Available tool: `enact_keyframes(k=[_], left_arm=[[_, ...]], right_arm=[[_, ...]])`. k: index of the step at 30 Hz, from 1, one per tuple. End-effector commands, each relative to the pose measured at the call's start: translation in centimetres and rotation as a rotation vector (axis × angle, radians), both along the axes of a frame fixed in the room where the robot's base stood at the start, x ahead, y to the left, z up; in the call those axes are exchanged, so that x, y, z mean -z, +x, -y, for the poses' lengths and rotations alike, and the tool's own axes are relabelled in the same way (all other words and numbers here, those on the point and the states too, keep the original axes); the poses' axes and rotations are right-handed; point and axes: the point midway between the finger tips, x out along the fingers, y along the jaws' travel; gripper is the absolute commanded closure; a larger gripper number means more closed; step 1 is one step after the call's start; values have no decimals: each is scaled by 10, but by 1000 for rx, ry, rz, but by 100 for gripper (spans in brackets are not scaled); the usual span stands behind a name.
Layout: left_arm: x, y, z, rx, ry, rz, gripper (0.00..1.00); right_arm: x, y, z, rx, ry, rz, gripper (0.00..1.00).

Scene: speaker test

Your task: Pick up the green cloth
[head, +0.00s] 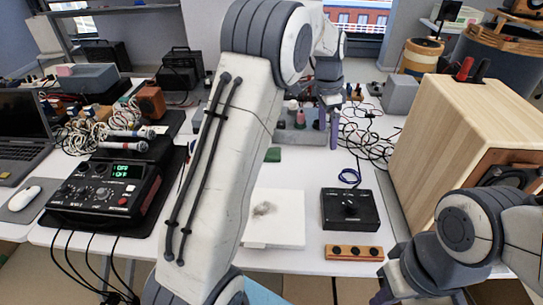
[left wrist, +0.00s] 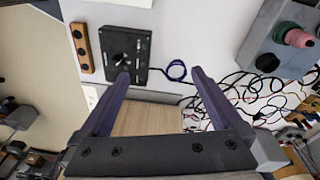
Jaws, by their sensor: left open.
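A small dark green patch, which looks like the green cloth (head: 272,154), lies on the white table in the head view. It is just right of my left arm, which may hide part of it. My left gripper (head: 328,118) is farther back and to the right of it, with its purple fingers pointing down, apart from the cloth. In the left wrist view my left gripper (left wrist: 160,85) is open with nothing between its fingers. The cloth is not visible in that view.
A black box with a knob (head: 350,209) and a wooden strip (head: 354,252) lie at the front. A large wooden speaker (head: 445,140) stands at the right. Tangled cables (head: 368,140) lie near my left gripper. A black device with a green display (head: 110,185) is at the left.

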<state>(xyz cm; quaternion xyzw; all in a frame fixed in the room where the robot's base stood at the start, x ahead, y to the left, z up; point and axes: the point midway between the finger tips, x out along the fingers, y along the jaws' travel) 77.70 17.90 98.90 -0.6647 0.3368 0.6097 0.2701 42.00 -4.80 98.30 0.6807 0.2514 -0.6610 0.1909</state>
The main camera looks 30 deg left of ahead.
Motion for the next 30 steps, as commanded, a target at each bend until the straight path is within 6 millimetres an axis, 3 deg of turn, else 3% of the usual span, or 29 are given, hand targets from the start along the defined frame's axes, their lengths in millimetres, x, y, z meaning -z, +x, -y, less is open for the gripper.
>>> enact_keyframes(k=[1, 6, 9, 12, 15, 18, 24, 30], left_arm=[[19, 19, -34, 4, -2, 4, 0], [62, 53, -136, 71, -7, 29, 0], [84, 58, -184, 107, -7, 43, 0], [99, 57, -218, 133, -5, 54, 0], [108, 55, -238, 149, -4, 61, 0], [118, 54, -243, 158, -5, 62, 0], [148, 56, -239, 159, -5, 62, 0], [164, 58, -236, 159, -3, 63, 0]], right_arm=[[7, 0, 0, 0, 0, 0, 100], [16, 0, 0, 0, 0, 0, 100], [20, 0, 0, 0, 0, 0, 100], [22, 0, 0, 0, 0, 0, 100], [23, 0, 0, 0, 0, 0, 100], [24, 0, 0, 0, 0, 0, 100], [23, 0, 0, 0, 0, 0, 100], [23, 0, 0, 0, 0, 0, 100]])
